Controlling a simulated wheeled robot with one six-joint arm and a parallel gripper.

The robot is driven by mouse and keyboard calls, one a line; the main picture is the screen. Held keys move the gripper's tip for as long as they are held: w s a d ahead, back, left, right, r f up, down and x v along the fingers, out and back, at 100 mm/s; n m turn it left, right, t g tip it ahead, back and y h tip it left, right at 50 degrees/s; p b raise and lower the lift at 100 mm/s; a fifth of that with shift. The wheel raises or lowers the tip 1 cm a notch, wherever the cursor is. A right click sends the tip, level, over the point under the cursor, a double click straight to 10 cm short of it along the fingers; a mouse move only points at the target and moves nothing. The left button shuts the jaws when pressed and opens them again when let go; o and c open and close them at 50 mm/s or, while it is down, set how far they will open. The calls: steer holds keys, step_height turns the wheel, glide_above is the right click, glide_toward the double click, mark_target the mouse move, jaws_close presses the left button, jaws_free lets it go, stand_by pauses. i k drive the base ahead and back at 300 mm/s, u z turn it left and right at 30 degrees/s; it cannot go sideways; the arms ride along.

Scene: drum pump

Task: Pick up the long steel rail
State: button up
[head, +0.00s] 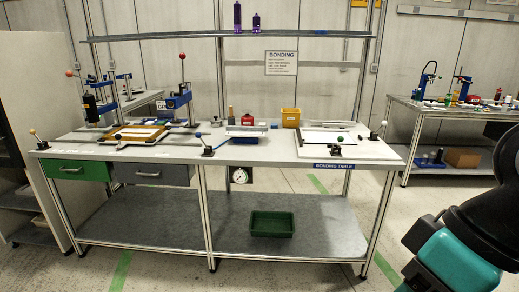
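The bonding table (130,151) stands ahead of me. A thin grey bar (329,124) lies along the back of a pale plate (374,150) on its right side; it may be the long steel rail, but it is too small to tell. A shorter silvery piece (247,129) sits on a blue base mid-table. My gripper is out of view; only a black and teal part of my arm shows at the lower right.
On the table's left are clamps and a fixture with an orange-brown frame (135,133). A green tray (272,223) is on the lower shelf. Another bench (458,107) stands at right. The floor in front is clear.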

mark_target(228, 128)
steer(key=u, duration=0.3)
steer(key=i, duration=1.1)
steer(key=u, duration=1.05)
steer(key=i, duration=1.85)
steer(key=z, duration=0.6)
steer(key=i, duration=0.6)
steer(key=z, duration=0.3)
